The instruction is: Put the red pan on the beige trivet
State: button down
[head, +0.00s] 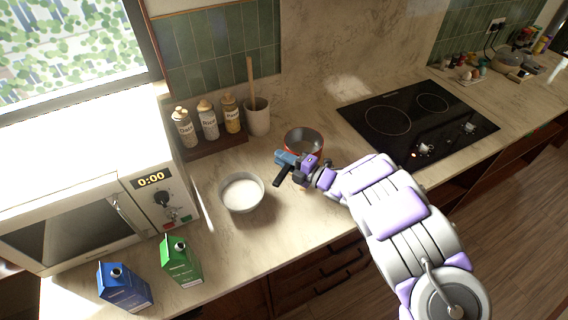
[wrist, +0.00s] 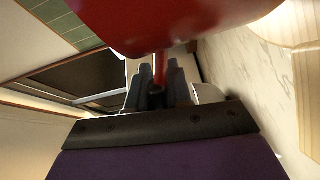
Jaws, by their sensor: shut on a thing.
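The red pan (head: 318,151) is in the middle of the head view, just behind my gripper (head: 285,167). In the wrist view its red body (wrist: 180,22) fills the top, and its thin red handle (wrist: 160,66) runs down between my gripper's fingers (wrist: 157,88). My gripper is shut on that handle. I cannot tell whether the pan touches the counter. A pale beige slatted piece (wrist: 306,95) shows at the right edge of the wrist view; it may be the beige trivet. No trivet is clear in the head view, where my arm covers part of the counter.
A white bowl (head: 241,192) stands left of my gripper. A utensil crock (head: 257,119) and bottles on a rack (head: 209,121) stand behind it. The microwave (head: 110,210), green carton (head: 181,262) and blue carton (head: 124,287) are left. The black cooktop (head: 417,122) is right.

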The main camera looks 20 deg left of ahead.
jog(key=shift+w+a+f, duration=0.1)
jog(key=shift+a+f, duration=0.1)
jog(key=shift+f, duration=0.35)
jog(key=shift+a+f, duration=0.2)
jog(key=shift+f, duration=0.3)
jog(key=shift+d+r, duration=0.15)
jog(key=shift+d, duration=0.1)
jog(key=shift+d+b, duration=0.3)
jog(key=shift+d, duration=0.05)
jog(key=c, duration=1.2)
grip_release()
jog(key=shift+c, duration=0.2)
jog(key=shift+o, duration=0.7)
jog(key=shift+a, duration=0.1)
jog(key=shift+o, duration=0.3)
jog(key=shift+a, duration=0.35)
jog(key=shift+d, duration=0.45)
jog(key=s+d, duration=0.1)
jog(key=d, duration=0.6)
jog(key=s+d+p, duration=0.1)
jog(key=d, duration=0.3)
jog(key=shift+s+d+r, duration=0.1)
jog(key=shift+s+d, duration=0.05)
jog(key=shift+s, duration=0.15)
